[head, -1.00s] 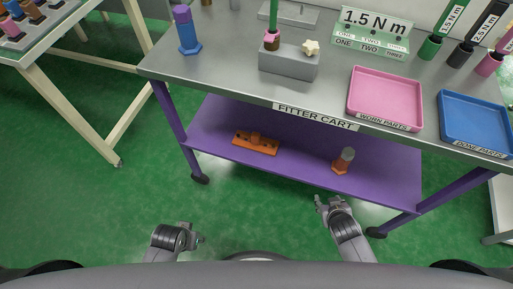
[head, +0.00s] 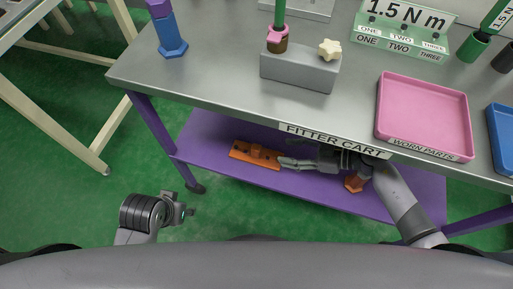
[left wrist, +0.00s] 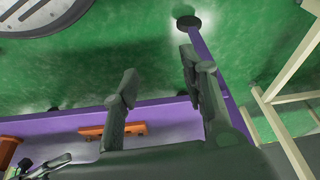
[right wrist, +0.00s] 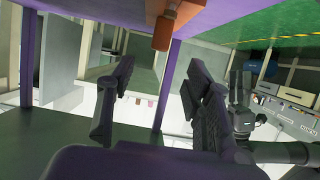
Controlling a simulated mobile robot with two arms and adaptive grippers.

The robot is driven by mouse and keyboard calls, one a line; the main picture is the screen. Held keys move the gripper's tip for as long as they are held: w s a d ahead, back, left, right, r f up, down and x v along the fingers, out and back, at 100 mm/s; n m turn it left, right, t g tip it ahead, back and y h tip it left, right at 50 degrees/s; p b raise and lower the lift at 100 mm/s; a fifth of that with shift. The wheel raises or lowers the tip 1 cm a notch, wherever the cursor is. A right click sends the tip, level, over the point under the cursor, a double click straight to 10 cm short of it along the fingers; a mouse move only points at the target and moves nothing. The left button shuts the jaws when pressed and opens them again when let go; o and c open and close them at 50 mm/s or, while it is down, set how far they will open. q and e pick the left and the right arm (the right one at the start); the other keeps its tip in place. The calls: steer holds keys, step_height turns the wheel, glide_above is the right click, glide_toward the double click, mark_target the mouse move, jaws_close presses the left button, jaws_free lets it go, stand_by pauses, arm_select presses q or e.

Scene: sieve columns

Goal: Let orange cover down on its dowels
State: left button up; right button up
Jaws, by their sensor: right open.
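The orange cover (head: 240,152), a flat bar with a raised knob, lies on the purple lower shelf of the cart. It also shows in the left wrist view (left wrist: 92,132). I cannot make out its dowels. My right gripper (head: 282,163) is open and reaches in over the shelf from the right, its fingertips close to the cover's right end. In the right wrist view an orange piece (right wrist: 163,32) hangs at the top, beyond and between the open, empty fingers (right wrist: 160,78). My left gripper (head: 190,211) is open and empty over the green floor, left of the shelf.
An orange hexagonal piece (head: 355,183) stands on the purple shelf (head: 205,135), partly behind my right arm. The cart top above carries a grey block (head: 300,70), a blue hex post (head: 170,38) and a pink tray (head: 425,105). A cart leg (head: 155,125) bounds the shelf's left.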

mark_target(261, 150)
steer(key=b+x, duration=0.2)
steer(key=x, duration=0.4)
steer(key=shift+s+f, duration=0.1)
steer(key=shift+s, duration=0.05)
steer(key=shift+a+f, duration=0.15)
steer(key=shift+a, duration=0.3)
steer(key=shift+w+a+f+b, duration=0.55)
steer(key=shift+a+b, duration=0.1)
steer(key=shift+a, duration=0.1)
steer(key=b+x, duration=0.1)
steer(key=x, duration=0.1)
steer(key=shift+w+a+f, duration=0.1)
steer(key=shift+a+f, duration=0.05)
steer(key=shift+a, duration=0.25)
arm_select(q)
steer(key=w+d+r+t+h, duration=0.1)
steer(key=w+d+r+t, duration=0.1)
steer(key=w+r+t, duration=0.2)
steer(key=shift+w+r, duration=0.15)
steer(key=shift+w, duration=0.7)
arm_select(e)
jaws_close()
